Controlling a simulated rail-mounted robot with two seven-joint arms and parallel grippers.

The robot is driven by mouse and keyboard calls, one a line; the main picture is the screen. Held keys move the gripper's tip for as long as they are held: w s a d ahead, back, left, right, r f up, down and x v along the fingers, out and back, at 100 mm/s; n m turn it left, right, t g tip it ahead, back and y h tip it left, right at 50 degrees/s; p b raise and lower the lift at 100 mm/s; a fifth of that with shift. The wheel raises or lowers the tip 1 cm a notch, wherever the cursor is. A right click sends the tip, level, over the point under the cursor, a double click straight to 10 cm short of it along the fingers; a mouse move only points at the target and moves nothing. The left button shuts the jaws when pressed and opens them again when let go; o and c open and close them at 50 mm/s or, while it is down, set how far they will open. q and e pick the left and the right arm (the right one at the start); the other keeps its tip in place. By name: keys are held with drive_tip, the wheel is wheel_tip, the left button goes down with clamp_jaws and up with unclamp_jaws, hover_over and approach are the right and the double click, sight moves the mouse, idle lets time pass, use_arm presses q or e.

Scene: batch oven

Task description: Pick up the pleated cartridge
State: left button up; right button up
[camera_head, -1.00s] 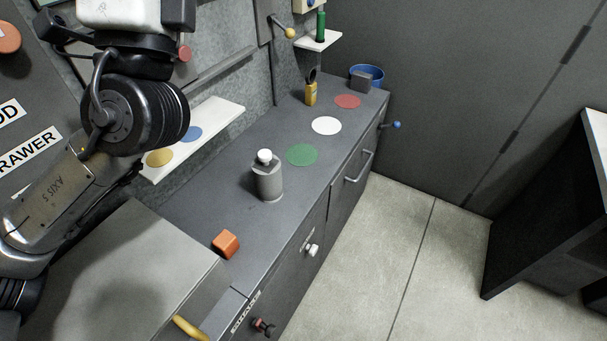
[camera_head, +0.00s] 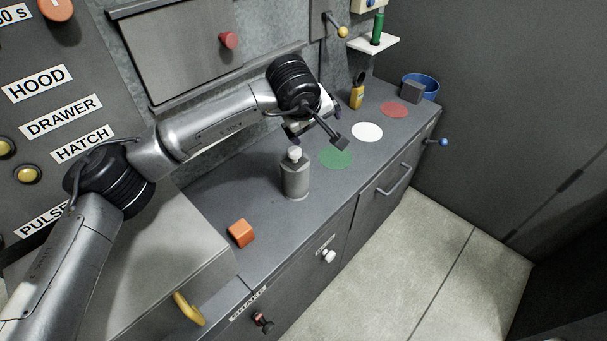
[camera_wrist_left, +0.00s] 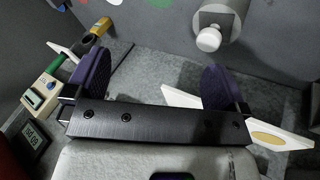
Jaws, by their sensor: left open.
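No object in view shows clear pleats, so I cannot tell which one is the pleated cartridge. My left gripper (camera_head: 316,136) is open and empty above the counter, beyond the grey bottle with a white cap (camera_head: 296,178) and near the green disc (camera_head: 336,158). In the left wrist view, the open jaws (camera_wrist_left: 155,82) have nothing between their dark pads. The bottle stands upright there, apart from the jaws at the top (camera_wrist_left: 212,30). A dark grey block (camera_head: 411,92) sits by the blue bowl (camera_head: 425,80) at the counter's far end. My right gripper is out of view.
An orange block (camera_head: 241,233) lies on the near counter. White (camera_head: 367,132) and red (camera_head: 394,110) discs mark the far counter. A yellow object (camera_head: 357,95) stands by the wall. A green cylinder (camera_head: 377,27) is on a small shelf. A labelled panel (camera_head: 50,110) is at left.

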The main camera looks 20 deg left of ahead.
sight(295, 151)
use_arm(q)
drive_tip(key=s+a+f+m+g+y, duration=0.1)
drive_tip(key=s+a+m+g+y, duration=0.1)
drive_tip(key=s+a+m+y, duration=0.15)
drive_tip(key=shift+m+h, duration=0.25)
drive_tip(key=shift+m, duration=0.1)
drive_tip(key=b+x, duration=0.1)
drive_tip(key=x, duration=0.8)
drive_tip(key=shift+w+a+b, duration=0.15)
drive_tip(key=shift+w+b, duration=0.05)
drive_tip(key=shift+b, duration=0.1)
drive_tip(key=shift+b+x, duration=0.8)
drive_tip(key=shift+x, duration=1.75)
drive_tip(key=shift+c, duration=0.2)
drive_tip(key=c, duration=1.2)
drive_tip(key=shift+c, duration=0.2)
drive_tip(key=shift+r, duration=0.1)
